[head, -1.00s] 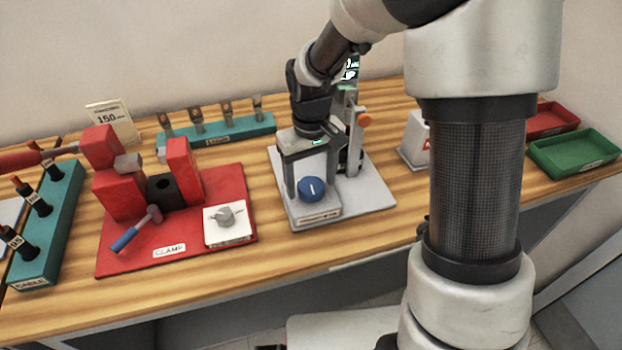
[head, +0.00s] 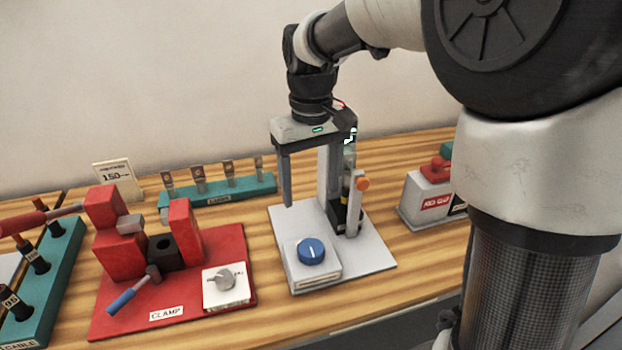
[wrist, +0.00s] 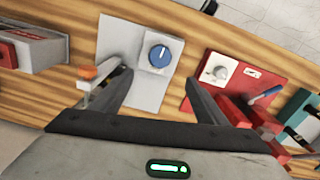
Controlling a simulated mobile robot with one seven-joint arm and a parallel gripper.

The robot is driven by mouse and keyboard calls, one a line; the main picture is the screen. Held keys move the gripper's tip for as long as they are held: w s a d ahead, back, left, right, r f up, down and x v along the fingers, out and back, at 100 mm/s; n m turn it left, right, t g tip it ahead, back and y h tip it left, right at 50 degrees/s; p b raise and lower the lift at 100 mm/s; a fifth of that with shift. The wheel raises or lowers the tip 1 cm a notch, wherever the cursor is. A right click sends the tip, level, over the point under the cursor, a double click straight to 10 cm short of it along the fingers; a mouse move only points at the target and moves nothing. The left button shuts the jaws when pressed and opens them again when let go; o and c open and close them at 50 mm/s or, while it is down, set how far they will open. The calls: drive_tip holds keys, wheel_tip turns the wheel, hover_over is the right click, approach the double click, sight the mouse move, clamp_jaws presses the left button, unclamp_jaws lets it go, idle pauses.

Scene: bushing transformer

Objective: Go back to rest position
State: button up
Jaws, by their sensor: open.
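My gripper (head: 312,195) is open and empty, pointing down above the grey fixture plate (head: 368,252). In the head view its fingers hang above and behind a blue dial (head: 311,251), clear of it. The dial sits on a light block at the plate's front, and its white mark points up. In the wrist view the two fingers spread (wrist: 160,95) with the blue dial (wrist: 160,56) beyond their tips. A post with an orange knob (head: 362,184) stands on the plate close to my right finger; I cannot tell the exact gap.
A red clamp base (head: 240,255) with red blocks and a blue-handled lever stands left of the plate. A teal rack (head: 225,189) with several lugs is behind. Another teal rack (head: 45,285) is at far left. A white and red box (head: 425,198) stands right. The air above is clear.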

drive_tip(key=shift+r, duration=0.45)
